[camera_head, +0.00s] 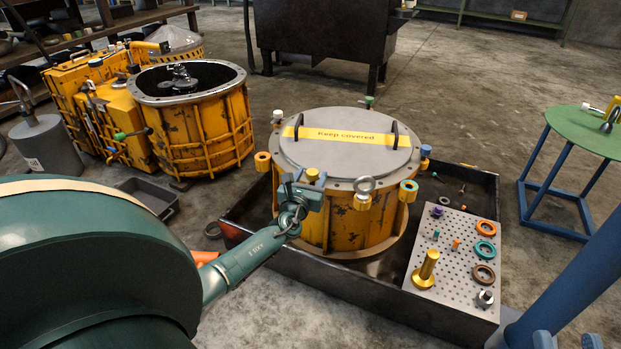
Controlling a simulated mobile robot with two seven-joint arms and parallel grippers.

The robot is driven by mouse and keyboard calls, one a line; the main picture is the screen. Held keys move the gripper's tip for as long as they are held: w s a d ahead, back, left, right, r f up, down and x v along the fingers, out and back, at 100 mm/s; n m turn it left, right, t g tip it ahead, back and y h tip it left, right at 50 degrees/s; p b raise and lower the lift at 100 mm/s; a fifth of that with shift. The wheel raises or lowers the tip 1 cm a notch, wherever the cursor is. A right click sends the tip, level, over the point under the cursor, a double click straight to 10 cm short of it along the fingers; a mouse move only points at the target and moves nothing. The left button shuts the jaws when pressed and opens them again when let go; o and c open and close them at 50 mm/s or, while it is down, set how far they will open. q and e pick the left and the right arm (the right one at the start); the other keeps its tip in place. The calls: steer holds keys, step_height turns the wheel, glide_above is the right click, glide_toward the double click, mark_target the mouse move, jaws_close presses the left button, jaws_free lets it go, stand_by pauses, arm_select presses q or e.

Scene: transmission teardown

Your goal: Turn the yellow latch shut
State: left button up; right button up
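The yellow drum (345,222) stands upright under a round grey lid (345,155) with a yellow "Keep covered" strip. Latches with differently coloured tops sit around its rim. The yellow latch (313,174) is at the front left of the rim, and its lower part is hidden by my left gripper. My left gripper (302,192) is right at this latch. I cannot tell whether its fingers touch the latch or how far apart they are.
The drum stands in a dark tray (345,298). A perforated plate (425,285) with rings, pegs and a gold post lies at its right. An eyebolt (364,188) rises from the front rim. An open yellow housing (195,125) stands behind left, a green-topped table (590,130) at right.

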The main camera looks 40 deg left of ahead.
arm_select(q)
steer(key=c, duration=0.9)
arm_select(e)
steer(key=shift+f, duration=0.15)
arm_select(q)
steer(key=shift+d+r+n+y+p, duration=0.1)
steer(key=shift+n+y+p, duration=0.3)
steer(key=shift+y, duration=0.2)
arm_select(e)
steer(key=shift+h, duration=0.3)
arm_select(q)
steer(key=shift+w+d+n+g+y+p, duration=0.1)
steer(key=shift+n+g+y+p, duration=0.35)
steer(key=shift+n+g+y, duration=0.2)
steer(key=n+g+y, duration=0.2)
steer(key=y, duration=0.1)
steer(key=shift+w+d, duration=0.1)
steer(key=shift+d+f+n+g+y+b, duration=0.1)
steer(key=shift+f+n+g+y+b, duration=0.15)
steer(key=shift+n+g+y+b, duration=0.6)
steer(key=shift+w+n+g+y, duration=0.1)
steer(key=shift+n+g+y, duration=0.3)
steer(key=shift+g+y, duration=0.15)
steer(key=shift+r+n+g+y+b, duration=0.15)
steer(key=shift+n+g+y+b, duration=0.3)
steer(key=shift+g, duration=0.3)
arm_select(e)
steer(key=shift+w+r+y, duration=0.15)
steer(key=shift+r+y, duration=0.4)
steer(key=shift+y, duration=0.05)
